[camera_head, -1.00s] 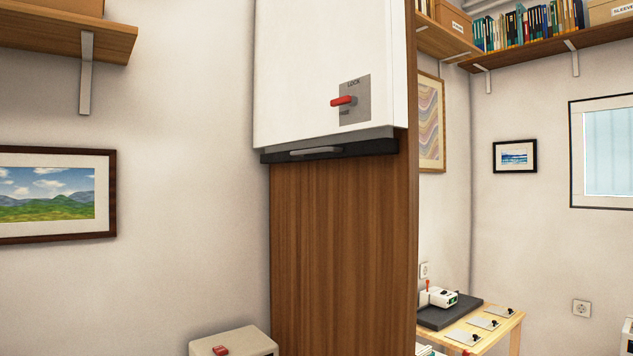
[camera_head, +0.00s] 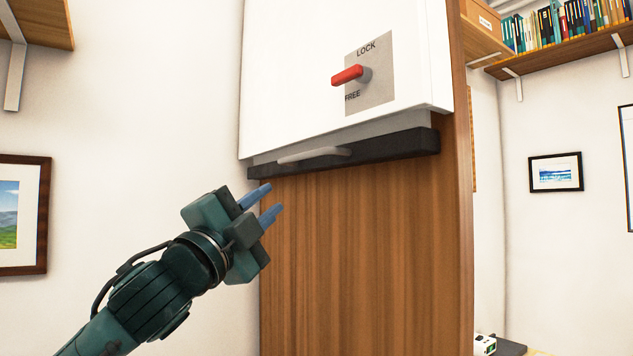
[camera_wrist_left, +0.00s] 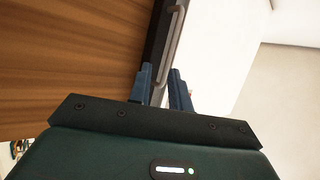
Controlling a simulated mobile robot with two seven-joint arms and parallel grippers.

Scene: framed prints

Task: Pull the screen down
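The white screen housing (camera_head: 300,70) hangs on a brown wooden panel. Along its lower edge is a dark bar (camera_head: 390,149) with a grey handle (camera_head: 315,155). A red lever (camera_head: 347,76) on a grey plate marked LOCK and FREE points left, between the two words. My left gripper (camera_head: 264,205) is open and empty, below and left of the handle, with its fingers pointing toward the panel. In the left wrist view its fingers (camera_wrist_left: 161,78) stand apart, with the dark bar and handle (camera_wrist_left: 172,40) beyond them. My right gripper is not in view.
The wooden panel (camera_head: 370,250) below the bar is bare. A shelf (camera_head: 45,22) juts out at the upper left, and a framed print (camera_head: 20,215) hangs below it. Shelves with books (camera_head: 560,25) are at the upper right.

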